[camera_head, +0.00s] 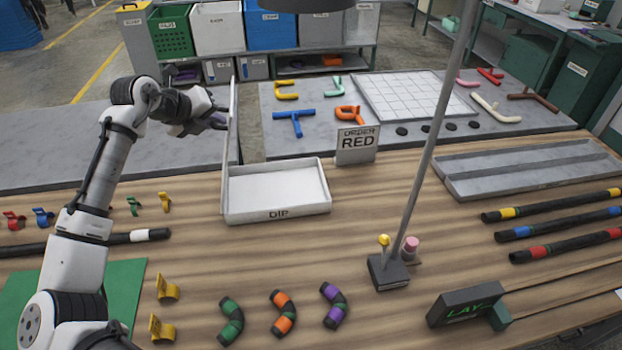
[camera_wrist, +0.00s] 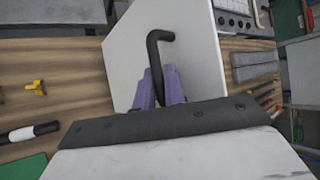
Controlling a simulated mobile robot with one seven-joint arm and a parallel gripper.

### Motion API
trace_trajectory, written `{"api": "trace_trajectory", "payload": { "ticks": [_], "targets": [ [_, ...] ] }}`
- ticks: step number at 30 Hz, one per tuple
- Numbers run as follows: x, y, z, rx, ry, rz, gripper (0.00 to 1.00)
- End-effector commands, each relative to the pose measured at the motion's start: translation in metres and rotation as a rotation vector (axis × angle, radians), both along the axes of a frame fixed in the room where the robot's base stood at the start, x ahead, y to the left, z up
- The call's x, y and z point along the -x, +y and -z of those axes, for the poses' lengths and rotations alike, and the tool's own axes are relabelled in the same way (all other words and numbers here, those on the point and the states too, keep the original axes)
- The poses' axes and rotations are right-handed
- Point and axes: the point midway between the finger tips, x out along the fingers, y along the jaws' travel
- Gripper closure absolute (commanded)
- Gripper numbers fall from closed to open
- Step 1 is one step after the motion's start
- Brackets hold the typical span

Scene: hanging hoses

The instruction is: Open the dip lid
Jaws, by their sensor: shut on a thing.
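The dip tray (camera_head: 277,215) is a shallow white box labelled DIP in the middle of the wooden table, with its inside in view. Its pale lid (camera_head: 233,125) stands up nearly vertical along the tray's left side, seen almost edge-on in the head view. My gripper (camera_head: 217,121) is at the lid's left face. In the wrist view, the lid is a white panel (camera_wrist: 200,50) with a bent black handle (camera_wrist: 160,38). The purple fingers of my gripper (camera_wrist: 160,88) are shut on this handle. The tray itself is hidden in the wrist view.
A sign reading ORDER RED (camera_head: 357,145) stands behind the tray's right corner. A thin grey pole rises from a dark base (camera_head: 388,272) to the right. Curved hose pieces (camera_head: 283,313) lie in front. A grey tray (camera_head: 530,170) is at the right.

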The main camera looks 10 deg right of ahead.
Motion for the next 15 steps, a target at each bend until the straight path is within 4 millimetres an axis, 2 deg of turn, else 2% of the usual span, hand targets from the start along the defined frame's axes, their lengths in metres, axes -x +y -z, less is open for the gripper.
{"api": "trace_trajectory", "payload": {
  "ticks": [6,15],
  "targets": [
    [0.001,0.020,0.001,0.075,0.010,-0.002,1.00],
    [0.000,0.034,0.001,0.130,0.008,-0.003,1.00]
  ]
}}
